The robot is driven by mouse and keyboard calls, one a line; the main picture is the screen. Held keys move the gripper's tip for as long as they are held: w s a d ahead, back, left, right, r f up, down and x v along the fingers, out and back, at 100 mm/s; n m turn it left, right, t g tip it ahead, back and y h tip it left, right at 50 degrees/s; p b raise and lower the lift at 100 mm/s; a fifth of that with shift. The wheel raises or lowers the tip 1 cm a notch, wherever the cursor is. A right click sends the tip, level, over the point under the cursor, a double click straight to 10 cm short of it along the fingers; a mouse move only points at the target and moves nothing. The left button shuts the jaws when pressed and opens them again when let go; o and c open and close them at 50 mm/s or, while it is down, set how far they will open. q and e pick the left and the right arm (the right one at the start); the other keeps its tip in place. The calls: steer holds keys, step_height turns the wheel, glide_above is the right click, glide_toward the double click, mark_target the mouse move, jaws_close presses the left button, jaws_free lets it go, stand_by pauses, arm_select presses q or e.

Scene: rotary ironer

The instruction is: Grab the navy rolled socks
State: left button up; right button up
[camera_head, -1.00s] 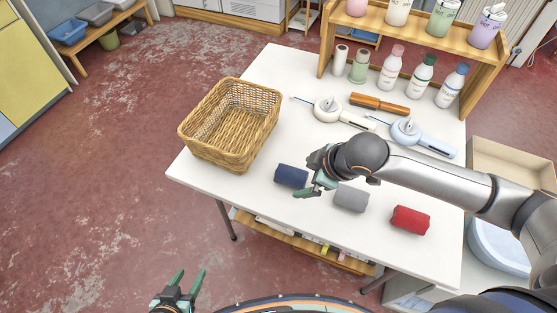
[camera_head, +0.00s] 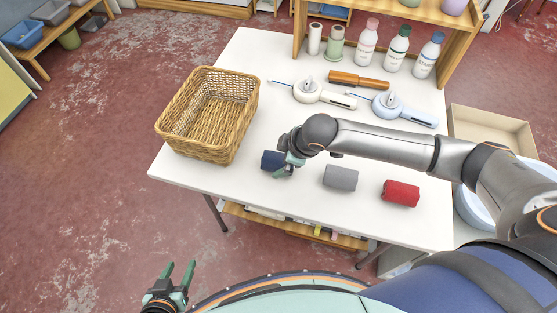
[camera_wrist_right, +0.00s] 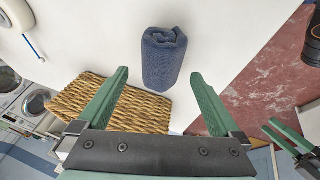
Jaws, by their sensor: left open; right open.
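The navy rolled socks (camera_head: 271,160) lie on the white table to the right of the wicker basket, partly hidden by my right gripper (camera_head: 289,166). In the right wrist view the navy roll (camera_wrist_right: 164,58) lines up with the gap between the two green fingers (camera_wrist_right: 160,76). The fingers are open with nothing held, and the roll appears just past their tips. My left gripper (camera_head: 179,273) is open and empty, low at the left, off the table's front edge.
A grey roll (camera_head: 340,177) and a red roll (camera_head: 401,193) lie to the right on the table (camera_head: 245,190). The wicker basket (camera_head: 208,112) stands at the left. Two corded tools, an orange-brown item (camera_head: 358,80) and several bottles (camera_head: 396,52) are toward the back.

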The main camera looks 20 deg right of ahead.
mark_target(279, 158)
steer(key=shift+x, duration=1.95)
steer(key=shift+w+r, duration=0.1)
steer(key=shift+c, duration=0.2)
steer(key=c, duration=1.1)
